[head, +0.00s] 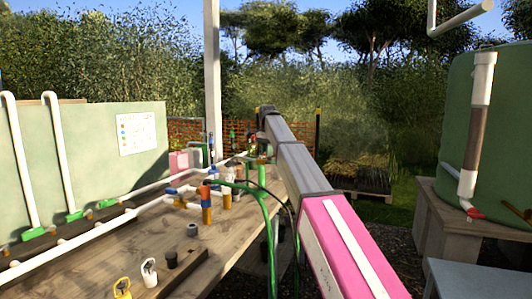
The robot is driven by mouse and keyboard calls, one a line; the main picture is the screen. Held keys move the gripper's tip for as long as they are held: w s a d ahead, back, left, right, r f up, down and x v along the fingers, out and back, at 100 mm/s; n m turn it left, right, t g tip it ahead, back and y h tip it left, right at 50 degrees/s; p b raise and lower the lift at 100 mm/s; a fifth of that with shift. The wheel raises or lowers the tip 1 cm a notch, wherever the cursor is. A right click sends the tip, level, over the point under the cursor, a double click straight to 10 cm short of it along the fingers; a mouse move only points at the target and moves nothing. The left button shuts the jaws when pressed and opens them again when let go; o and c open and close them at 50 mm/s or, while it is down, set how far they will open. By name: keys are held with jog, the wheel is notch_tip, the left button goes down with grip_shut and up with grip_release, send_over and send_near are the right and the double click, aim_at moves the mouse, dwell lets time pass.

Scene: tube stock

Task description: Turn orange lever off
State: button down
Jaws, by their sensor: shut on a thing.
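My arm reaches away over the bench, and my gripper (259,143) is small and dark at its far end, low beside the green fittings. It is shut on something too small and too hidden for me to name. An orange upright fitting (206,207) with a red-orange top and blue parts stands on the bench, left of my arm. A second orange fitting (227,197) stands just right of it. I cannot tell which orange part is the lever or how it is turned. My arm hides part of the far bench end.
The wooden bench (150,247) carries white pipes, a green hose (262,205), and yellow, white and black fittings near its front. A green tank (505,125) with a red-handled pipe stands right. A pallet (362,194) lies beyond. Open ground shows between arm and tank.

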jog(key=shift+s+d+m, duration=0.15)
jog(key=shift+s+m, duration=0.5)
jog(key=shift+m, duration=1.55)
jog(key=shift+s+d+m, duration=0.15)
jog(key=shift+s+m, duration=0.45)
jog(key=shift+m, duration=1.6)
jog(key=shift+s+d+m, duration=0.15)
jog(key=shift+s+m, duration=0.5)
jog(key=shift+m, duration=1.55)
jog(key=c, duration=1)
grip_release()
jog(key=shift+c, duration=0.2)
